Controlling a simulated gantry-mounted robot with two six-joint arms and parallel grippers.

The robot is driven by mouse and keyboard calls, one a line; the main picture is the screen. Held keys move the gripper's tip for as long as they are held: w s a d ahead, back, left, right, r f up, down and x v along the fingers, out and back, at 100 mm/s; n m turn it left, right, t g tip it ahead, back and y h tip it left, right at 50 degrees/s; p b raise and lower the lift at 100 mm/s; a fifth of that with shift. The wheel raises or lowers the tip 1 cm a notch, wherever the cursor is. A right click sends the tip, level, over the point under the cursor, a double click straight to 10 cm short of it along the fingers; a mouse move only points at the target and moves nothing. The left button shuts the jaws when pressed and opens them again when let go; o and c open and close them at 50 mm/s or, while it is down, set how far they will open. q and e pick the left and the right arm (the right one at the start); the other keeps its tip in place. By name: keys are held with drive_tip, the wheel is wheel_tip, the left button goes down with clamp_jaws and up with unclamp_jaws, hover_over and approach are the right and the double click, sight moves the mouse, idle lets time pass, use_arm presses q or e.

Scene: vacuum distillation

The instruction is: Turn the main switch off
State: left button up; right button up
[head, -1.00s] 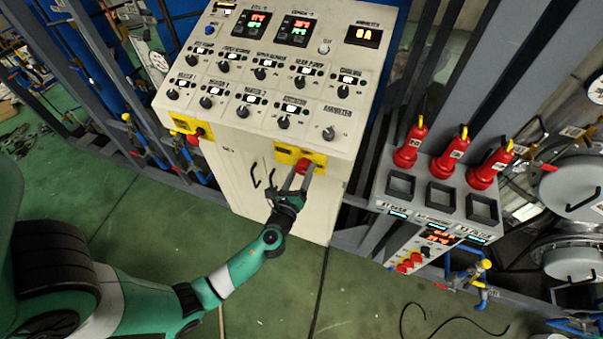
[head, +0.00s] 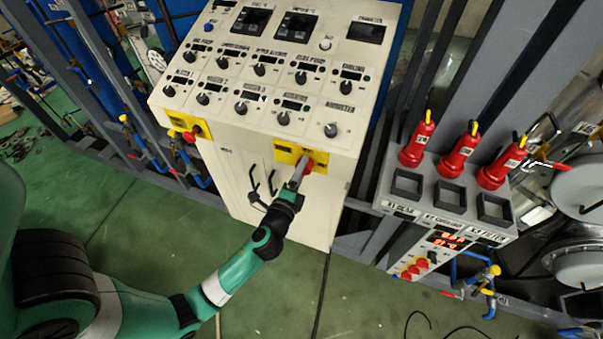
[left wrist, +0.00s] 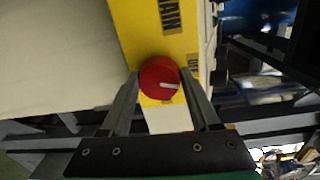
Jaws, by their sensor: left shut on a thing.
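The main switch is a red round knob (left wrist: 160,78) on a yellow plate (head: 287,154) at the lower front of the white control cabinet (head: 225,160). In the left wrist view the knob sits between the two fingers, and its white mark lies nearly horizontal. My left gripper (head: 301,172) is shut on this knob; it also shows in the left wrist view (left wrist: 162,95). The displays (head: 252,20) on the cabinet's panel are dark. My right gripper is not in view.
A second red knob (head: 190,136) sits on a yellow plate at the cabinet's left corner. A grey stand with red bottle-like holders (head: 455,160) is to the right, its display lit. Grey frame posts stand around the cabinet. Green floor (head: 130,240) in front is open.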

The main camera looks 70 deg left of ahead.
use_arm(q)
drive_tip(key=shift+n+b, duration=0.7)
drive_tip(key=shift+n, duration=0.9)
drive_tip(key=o, duration=1.4)
drive_tip(key=shift+c, duration=0.2)
drive_tip(key=b+v, duration=0.1)
drive_tip(key=v, duration=1)
drive_tip(key=shift+s, duration=0.35)
drive_tip(key=shift+d, duration=0.15)
